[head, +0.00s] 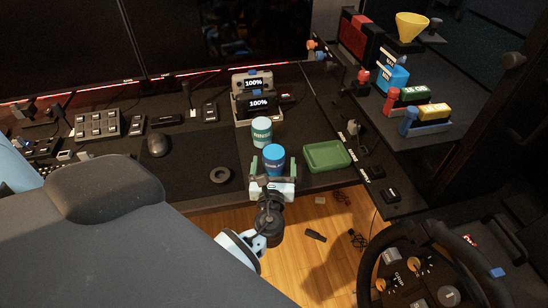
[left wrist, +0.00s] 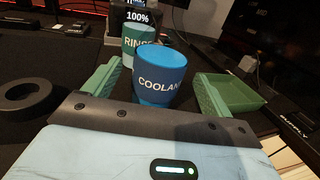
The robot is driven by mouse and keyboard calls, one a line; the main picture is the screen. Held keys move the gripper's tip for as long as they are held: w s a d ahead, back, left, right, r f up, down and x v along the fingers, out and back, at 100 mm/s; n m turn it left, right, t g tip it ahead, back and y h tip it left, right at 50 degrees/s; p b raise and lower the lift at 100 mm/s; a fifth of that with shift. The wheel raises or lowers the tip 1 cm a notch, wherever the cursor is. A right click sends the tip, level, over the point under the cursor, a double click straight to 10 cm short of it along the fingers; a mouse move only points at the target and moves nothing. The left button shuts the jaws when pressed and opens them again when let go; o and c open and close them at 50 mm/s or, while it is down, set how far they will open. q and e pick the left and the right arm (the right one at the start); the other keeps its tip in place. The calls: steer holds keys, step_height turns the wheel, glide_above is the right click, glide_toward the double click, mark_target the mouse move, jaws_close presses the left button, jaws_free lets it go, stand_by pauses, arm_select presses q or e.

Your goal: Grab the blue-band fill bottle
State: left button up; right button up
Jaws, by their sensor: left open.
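A blue COOLANT container (head: 273,158) stands on the desk mat. In the left wrist view the blue COOLANT container (left wrist: 160,78) is between the two green fingers of my left gripper (head: 272,170), with gaps at both sides. The left gripper is open and holds nothing. On the right shelf stand a small blue bottle (head: 408,121) and a small red bottle (head: 391,100). I cannot tell which thing is the blue-band fill bottle; no clear band shows on either. My right gripper is not in view.
A green RINSE container (head: 262,131) stands just behind the COOLANT one. A green tray (head: 327,156) lies to the right, and a black ring (head: 220,175) to the left. The right shelf also has a blue jug (head: 394,77) and a yellow funnel (head: 411,25). The steering wheel (head: 415,265) is front right.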

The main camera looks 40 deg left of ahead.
mark_target(274, 152)
arm_select(q)
steer(key=shift+x, duration=2.55)
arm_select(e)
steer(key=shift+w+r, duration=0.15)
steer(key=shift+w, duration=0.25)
arm_select(q)
steer(key=c, duration=1.2)
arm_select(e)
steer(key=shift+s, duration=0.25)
arm_select(q)
steer(key=shift+r, duration=0.15)
steer(key=shift+c, duration=0.2)
